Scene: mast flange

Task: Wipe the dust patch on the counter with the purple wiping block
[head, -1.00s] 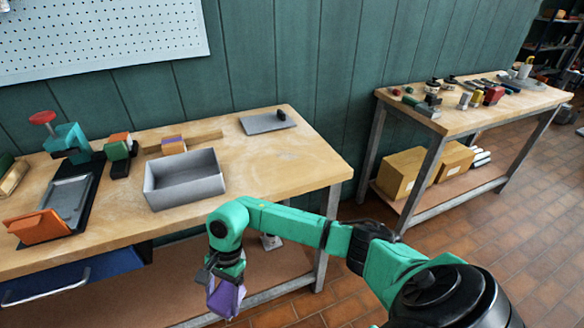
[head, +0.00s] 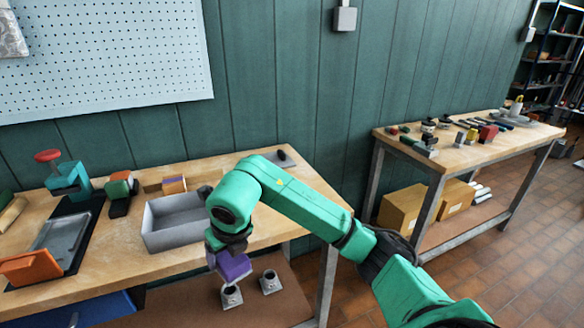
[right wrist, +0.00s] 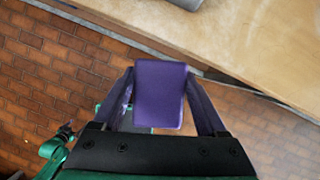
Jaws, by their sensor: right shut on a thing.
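The purple wiping block (head: 236,267) is between the fingers of my right gripper (head: 230,258), which is shut on it. In the right wrist view the block (right wrist: 158,95) sits between both fingers. The gripper hangs in front of the counter's front edge, apart from the wooden counter top (head: 180,258). I cannot make out the dust patch now; my right arm covers much of the counter's right part. A small green arm with a dark end (right wrist: 62,135), likely my left one, shows at the lower left of the right wrist view, too small to read.
A grey open box (head: 175,238) stands on the counter just left of my right gripper. An orange block (head: 32,267) and a teal tool with a red knob (head: 66,178) are further left. Two small cup-like pieces (head: 270,282) sit on the lower shelf. A second bench (head: 455,150) stands right.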

